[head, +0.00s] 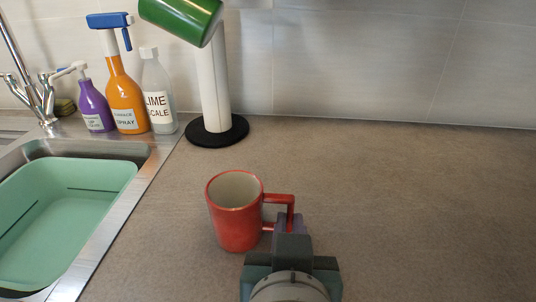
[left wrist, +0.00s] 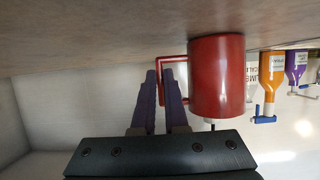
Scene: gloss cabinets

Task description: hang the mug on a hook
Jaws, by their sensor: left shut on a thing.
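A red mug (head: 236,222) with a pale inside is upright over the counter, its squared handle (head: 279,199) pointing right. I cannot tell whether its base touches the counter. My left gripper (head: 288,222) is at the handle and shut on it. The left wrist view is upside down and shows the mug (left wrist: 218,75) beside the purple fingers (left wrist: 160,95), with the handle at their tips. A white post (head: 212,85) on a round black base (head: 217,131) stands behind the mug. A tilted green mug-like vessel (head: 182,18) is at its top. I see no free hook; the post's top is cut off.
A sink with a green basin (head: 65,210) is at the left. Purple (head: 94,107), orange (head: 124,98) and grey (head: 157,92) bottles stand by the wall, left of the post. The counter (head: 410,205) to the right is clear.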

